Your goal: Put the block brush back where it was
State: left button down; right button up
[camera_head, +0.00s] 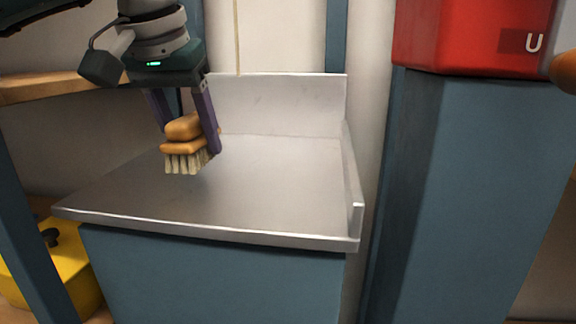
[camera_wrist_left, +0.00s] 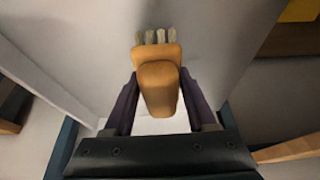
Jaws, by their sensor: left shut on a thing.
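The block brush (camera_head: 183,147) has an orange-brown wooden body and pale bristles that point down. My left gripper (camera_head: 190,136) is shut on the brush, with one purple finger on each side of its wooden body. The brush is over the left back part of the grey metal counter top (camera_head: 270,190); it looks held above the surface, though the gap is hard to judge. In the left wrist view the brush (camera_wrist_left: 158,85) sits between the two fingers (camera_wrist_left: 158,100), bristles at the far end. My right gripper is not in view.
The counter has a raised back panel (camera_head: 285,105) and a low right lip (camera_head: 353,190). A red box (camera_head: 460,40) stands on a blue cabinet (camera_head: 465,190) at right. A wooden shelf (camera_head: 50,87) and a yellow container (camera_head: 65,265) are at left. The counter's middle is clear.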

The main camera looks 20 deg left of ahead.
aim_at(195, 157)
pick_arm(q)
notch_tip(195, 157, down, 3)
jog(key=shift+f+b, duration=0.1)
jog(key=shift+b, duration=0.8)
jog(key=shift+r, duration=0.2)
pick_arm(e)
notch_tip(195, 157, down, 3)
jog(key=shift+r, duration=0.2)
pick_arm(q)
jog(key=shift+c, duration=1)
grip_release()
jog(key=p+v, duration=0.3)
jog(key=v, duration=0.7)
jog(key=shift+r+p, duration=0.35)
jog(key=shift+r, duration=0.05)
jog(key=shift+s+r, duration=0.4)
jog(key=shift+r, duration=0.2)
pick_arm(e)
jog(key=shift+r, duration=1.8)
pick_arm(q)
jog(key=shift+d, duration=0.1)
